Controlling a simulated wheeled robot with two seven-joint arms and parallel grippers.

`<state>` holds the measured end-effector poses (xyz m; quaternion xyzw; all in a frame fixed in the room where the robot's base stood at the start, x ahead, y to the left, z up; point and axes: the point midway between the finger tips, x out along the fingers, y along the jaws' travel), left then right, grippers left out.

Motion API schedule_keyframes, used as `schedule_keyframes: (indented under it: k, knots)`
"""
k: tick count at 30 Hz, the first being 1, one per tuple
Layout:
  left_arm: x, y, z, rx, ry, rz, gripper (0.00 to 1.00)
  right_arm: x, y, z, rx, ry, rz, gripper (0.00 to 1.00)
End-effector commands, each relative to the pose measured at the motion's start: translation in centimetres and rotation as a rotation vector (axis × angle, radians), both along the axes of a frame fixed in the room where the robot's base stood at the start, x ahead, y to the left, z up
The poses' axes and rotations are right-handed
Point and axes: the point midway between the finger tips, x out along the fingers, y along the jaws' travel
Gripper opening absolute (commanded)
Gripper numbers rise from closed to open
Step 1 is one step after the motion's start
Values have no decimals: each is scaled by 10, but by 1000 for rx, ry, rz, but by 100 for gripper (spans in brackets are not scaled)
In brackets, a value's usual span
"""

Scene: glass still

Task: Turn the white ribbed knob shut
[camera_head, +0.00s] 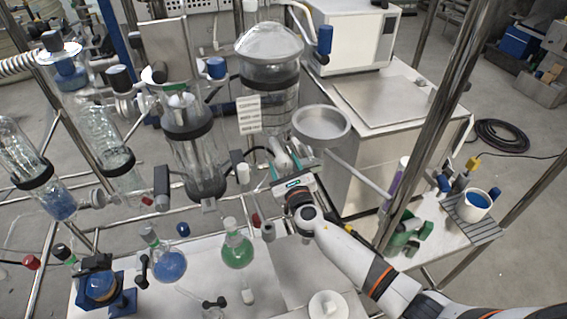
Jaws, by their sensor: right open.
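A small white knob (243,173) shows just left of my right gripper, beside a black fitting at the lower right of the central glass vessel. Its ribs are too small to make out. My right gripper (285,160) is open, its teal-edged fingers pointing up and away, under the shallow steel dish. A pale grey-white part shows around the fingers; I cannot tell whether it lies between them or behind them. The gripper appears apart from the white knob. My left gripper is not in view.
A domed glass vessel (269,80) and a central glass vessel (193,145) stand close by on steel tubing. The steel dish (321,123) is just above right. Flasks with green liquid (237,250) and blue liquid (170,265) stand below. A slanted steel post (440,110) rises at right.

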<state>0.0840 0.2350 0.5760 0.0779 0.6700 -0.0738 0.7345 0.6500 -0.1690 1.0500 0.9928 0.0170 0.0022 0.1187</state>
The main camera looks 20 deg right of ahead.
Motion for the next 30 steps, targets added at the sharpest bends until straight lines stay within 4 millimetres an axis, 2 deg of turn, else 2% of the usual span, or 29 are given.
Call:
schedule_keyframes:
  k: [18, 30]
  knots:
    - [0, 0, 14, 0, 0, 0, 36, -46, -2, 0, -1, 2, 0, 54]
    - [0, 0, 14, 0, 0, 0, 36, -50, -2, 0, 0, 0, 0, 54]
